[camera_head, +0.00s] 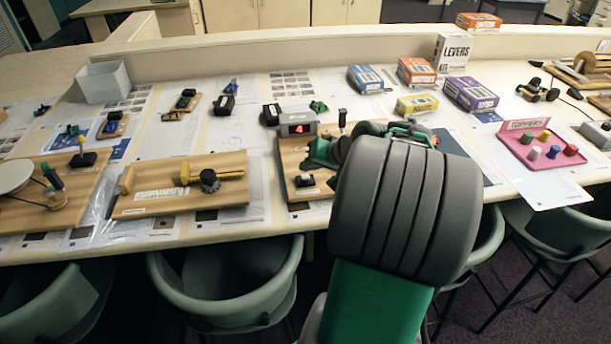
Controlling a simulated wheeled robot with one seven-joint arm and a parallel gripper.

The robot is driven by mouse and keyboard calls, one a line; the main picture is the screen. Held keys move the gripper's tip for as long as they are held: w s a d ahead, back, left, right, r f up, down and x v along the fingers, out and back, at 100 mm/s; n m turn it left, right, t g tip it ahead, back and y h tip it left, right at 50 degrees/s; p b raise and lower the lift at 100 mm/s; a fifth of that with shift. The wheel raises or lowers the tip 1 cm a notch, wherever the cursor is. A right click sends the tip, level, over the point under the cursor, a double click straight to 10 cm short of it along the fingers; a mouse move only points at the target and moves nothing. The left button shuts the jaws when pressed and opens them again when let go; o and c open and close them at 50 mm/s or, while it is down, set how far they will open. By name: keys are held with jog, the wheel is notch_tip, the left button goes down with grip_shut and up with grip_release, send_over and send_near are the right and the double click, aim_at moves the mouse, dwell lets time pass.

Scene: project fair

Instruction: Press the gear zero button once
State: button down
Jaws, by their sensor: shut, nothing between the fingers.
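A wooden gear board (290,158) lies on the table at the picture's middle. A small grey counter box (297,119) at its back edge shows a red digit that looks like 4. A green part (321,152), perhaps a gear, and an upright black handle (342,117) show beside my arm. A small black block (305,181) with a pale top sits near the board's front; I cannot tell for sure whether it is the zero button. My grey and green arm covers the board's right side. My gripper's fingers are hidden behind the arm, so their distance to the block does not show.
Another wooden board (130,208) with a black knob lies to the left. Small kit boxes (470,94) stand at the back right, and a pink tray (520,150) of coloured pieces lies at the right. Green chairs (225,285) line the table's front edge.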

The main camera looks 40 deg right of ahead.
aim_at(308, 178)
jog(key=shift+f, duration=0.1)
dwell(0.3)
jog(key=shift+f, duration=0.3)
jog(key=shift+f+b, duration=0.45)
jog(key=shift+b, duration=0.1)
dwell(0.4)
jog(key=shift+r+p, duration=0.7)
jog(key=shift+r, duration=0.15)
notch_tip(308, 178, up, 5)
jog(key=p, duration=0.4)
jog(key=shift+r, duration=0.1)
dwell(0.6)
